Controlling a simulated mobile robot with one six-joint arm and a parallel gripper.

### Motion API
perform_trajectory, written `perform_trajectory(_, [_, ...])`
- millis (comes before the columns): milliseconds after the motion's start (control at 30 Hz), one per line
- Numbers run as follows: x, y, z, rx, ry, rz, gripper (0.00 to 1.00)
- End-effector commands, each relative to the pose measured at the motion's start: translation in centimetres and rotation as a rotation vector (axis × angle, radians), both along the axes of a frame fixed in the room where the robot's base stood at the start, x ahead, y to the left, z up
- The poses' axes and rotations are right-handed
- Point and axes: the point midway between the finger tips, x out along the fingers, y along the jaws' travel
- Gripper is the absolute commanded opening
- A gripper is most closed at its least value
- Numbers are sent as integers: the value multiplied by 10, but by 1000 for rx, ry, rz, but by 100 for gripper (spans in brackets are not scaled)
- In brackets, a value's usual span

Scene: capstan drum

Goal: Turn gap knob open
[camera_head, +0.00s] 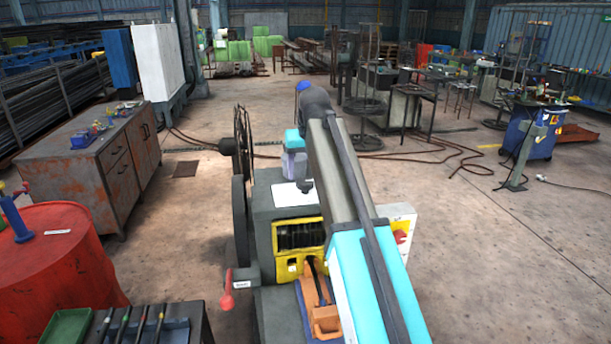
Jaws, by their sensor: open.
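The machine (266,212) stands in front of me, with a dark grey housing, a white top plate and a yellow-framed opening (283,270) around dark ribbed parts. A red-ended handle (227,300) with a small label sticks out at its lower left. A red knob (400,236) sits on a pale box at its right, partly behind my arm. I cannot read the labels or tell which one is the gap knob. My gripper (306,186) shows as a small dark part pointing down above the white plate. It is open and apart from both red controls; my arm hides most of it.
Dark wheels (240,225) stand at the machine's left. An orange part (319,310) lies at its front. A red drum (55,265), a rusty cabinet (90,170) and a tool bench (185,322) are on the left. Open floor lies right, with cables farther back.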

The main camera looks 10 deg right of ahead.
Motion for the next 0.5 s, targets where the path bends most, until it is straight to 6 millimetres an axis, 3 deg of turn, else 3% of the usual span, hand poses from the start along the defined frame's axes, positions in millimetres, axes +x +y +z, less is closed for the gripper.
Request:
perform_trajectory(300, [11,-1,-27,0,2,-1,63])
perform_trajectory(500, [14,-1,-33,0,0,-1,63])
